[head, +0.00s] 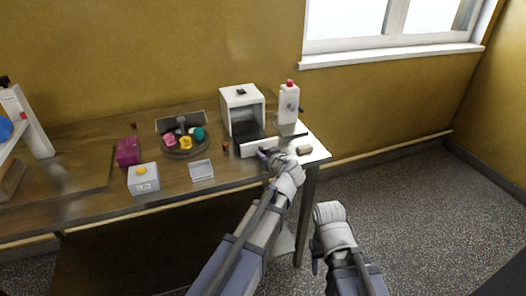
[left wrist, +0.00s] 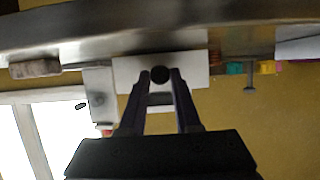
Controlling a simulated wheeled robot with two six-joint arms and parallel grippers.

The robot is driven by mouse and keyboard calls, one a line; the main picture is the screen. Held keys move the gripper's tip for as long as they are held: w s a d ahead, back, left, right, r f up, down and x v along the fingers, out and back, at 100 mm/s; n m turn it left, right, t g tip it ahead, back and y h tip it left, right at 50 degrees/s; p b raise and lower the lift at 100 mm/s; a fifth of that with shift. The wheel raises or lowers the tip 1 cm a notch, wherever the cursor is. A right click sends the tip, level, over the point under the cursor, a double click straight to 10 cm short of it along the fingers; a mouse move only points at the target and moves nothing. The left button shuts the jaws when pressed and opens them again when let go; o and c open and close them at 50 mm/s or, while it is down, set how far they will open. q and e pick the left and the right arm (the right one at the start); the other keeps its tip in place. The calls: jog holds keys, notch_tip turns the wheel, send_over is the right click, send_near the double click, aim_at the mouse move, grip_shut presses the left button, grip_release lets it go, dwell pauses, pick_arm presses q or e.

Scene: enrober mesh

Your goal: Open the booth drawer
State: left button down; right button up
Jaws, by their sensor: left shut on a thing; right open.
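The white booth (head: 241,99) stands at the back right of the table. Its drawer (head: 249,144) sticks out at the front, with a dark inside and a white front panel. My left gripper (head: 268,155) is at the drawer front. In the left wrist view, the fingers of my left gripper (left wrist: 160,85) are shut on a round dark knob (left wrist: 160,75) on the white drawer front (left wrist: 190,70). My right gripper (head: 316,262) is low, in front of the table edge, open and holding nothing visible; its fingers are hard to make out.
A white dispenser with a red top (head: 289,102) stands right of the booth. A small brownish block (head: 304,150) lies at the table's right corner. Left are a round stand (head: 184,152) with coloured pieces, a clear tray (head: 202,170), a grey box (head: 143,180) and a magenta box (head: 128,152).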

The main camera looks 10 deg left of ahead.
pick_arm(q)
jog(key=shift+w+a, duration=0.1)
jog(key=c, duration=0.6)
grip_release()
jog(key=p+v, duration=0.3)
jog(key=v, duration=0.5)
